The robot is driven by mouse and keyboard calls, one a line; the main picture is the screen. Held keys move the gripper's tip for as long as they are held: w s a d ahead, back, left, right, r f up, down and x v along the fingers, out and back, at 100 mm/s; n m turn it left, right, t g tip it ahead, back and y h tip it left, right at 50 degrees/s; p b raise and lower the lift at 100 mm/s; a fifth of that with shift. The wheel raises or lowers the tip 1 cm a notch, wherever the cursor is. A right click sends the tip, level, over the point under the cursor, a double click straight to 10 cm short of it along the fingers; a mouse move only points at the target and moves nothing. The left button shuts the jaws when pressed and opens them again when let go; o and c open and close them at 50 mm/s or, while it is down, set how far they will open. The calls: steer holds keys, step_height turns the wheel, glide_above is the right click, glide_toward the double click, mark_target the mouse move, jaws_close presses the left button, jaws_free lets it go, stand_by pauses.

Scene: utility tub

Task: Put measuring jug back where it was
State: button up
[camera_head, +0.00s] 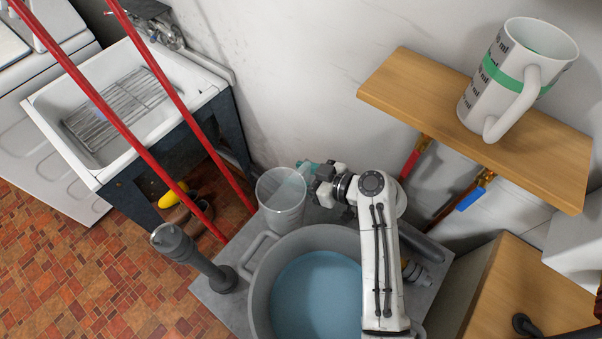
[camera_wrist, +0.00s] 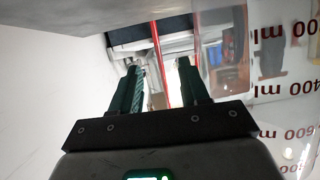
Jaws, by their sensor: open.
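A clear measuring jug (camera_head: 281,205) stands at the back edge of the grey stand, behind the round grey tub (camera_head: 262,290). In the wrist view the clear jug (camera_wrist: 285,95) fills the right side, with dark red ml marks. My gripper (camera_head: 303,170) is at the jug's upper right rim in the head view. In the wrist view my gripper (camera_wrist: 163,78) is open, with nothing seen held between the fingers. The right finger overlaps the jug's edge; I cannot tell if they touch. A white jug with ml marks and a green band (camera_head: 517,78) stands on the wooden shelf.
The wooden shelf (camera_head: 400,85) is on the wall at the right, with red and blue valve handles below. Red pipes (camera_head: 140,45) cross the left, before a white sink (camera_head: 60,90). A grey tap-like post (camera_head: 195,258) stands at the stand's left corner.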

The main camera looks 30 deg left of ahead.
steer(key=b+v, duration=0.1)
steer(key=v, duration=1.1)
steer(key=shift+b, duration=0.4)
steer(key=shift+s+r, duration=0.1)
